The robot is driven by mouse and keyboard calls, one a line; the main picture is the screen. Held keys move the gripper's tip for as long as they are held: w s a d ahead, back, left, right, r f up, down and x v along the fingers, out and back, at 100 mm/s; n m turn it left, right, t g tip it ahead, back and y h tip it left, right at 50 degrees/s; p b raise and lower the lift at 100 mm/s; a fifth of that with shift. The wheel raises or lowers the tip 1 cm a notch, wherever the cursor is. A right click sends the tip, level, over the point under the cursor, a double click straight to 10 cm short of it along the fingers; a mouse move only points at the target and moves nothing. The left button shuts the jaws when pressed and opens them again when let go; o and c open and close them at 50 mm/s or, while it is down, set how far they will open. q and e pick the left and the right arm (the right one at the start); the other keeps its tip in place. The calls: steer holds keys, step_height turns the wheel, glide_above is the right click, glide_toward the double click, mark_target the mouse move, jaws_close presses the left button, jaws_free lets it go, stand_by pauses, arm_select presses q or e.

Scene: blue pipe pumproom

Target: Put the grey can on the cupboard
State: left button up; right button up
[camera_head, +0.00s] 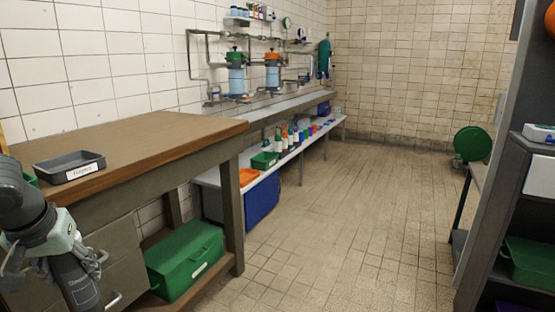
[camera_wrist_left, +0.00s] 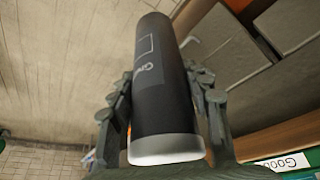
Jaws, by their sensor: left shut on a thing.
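The grey can (camera_wrist_left: 163,85) is a dark cylinder with a pale end rim and partly readable lettering. In the left wrist view it lies between the fingers of my left gripper (camera_wrist_left: 165,120), which is shut on it. In the head view my left gripper (camera_head: 78,258) is at the lower left, in front of the wooden-topped bench (camera_head: 150,125) with drawers below. It is lower than the bench top. I cannot tell for sure which piece of furniture is the cupboard. My right gripper is not in view.
A dark labelled tray (camera_head: 70,167) sits on the bench top near its left end; the rest of the top is mostly clear. A green box (camera_head: 185,260) is on the bench's lower shelf. Dark shelving (camera_head: 500,190) stands at the right. The tiled floor between is open.

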arm_select(q)
steer(key=s+a+f+n, duration=0.2)
steer(key=s+a, duration=0.2)
steer(key=a, duration=0.3)
steer(key=s+d+f, duration=0.1)
steer(key=d+f, duration=0.3)
steer(key=f, duration=0.1)
steer(key=w+d+m, duration=0.2)
steer(key=d+m, duration=0.1)
steer(key=d, duration=0.7)
steer(key=w+d+r+m+h, duration=0.1)
steer(key=d+m, duration=0.2)
steer(key=d, duration=0.8)
steer(key=shift+w+d, duration=0.3)
steer(key=shift+w, duration=0.05)
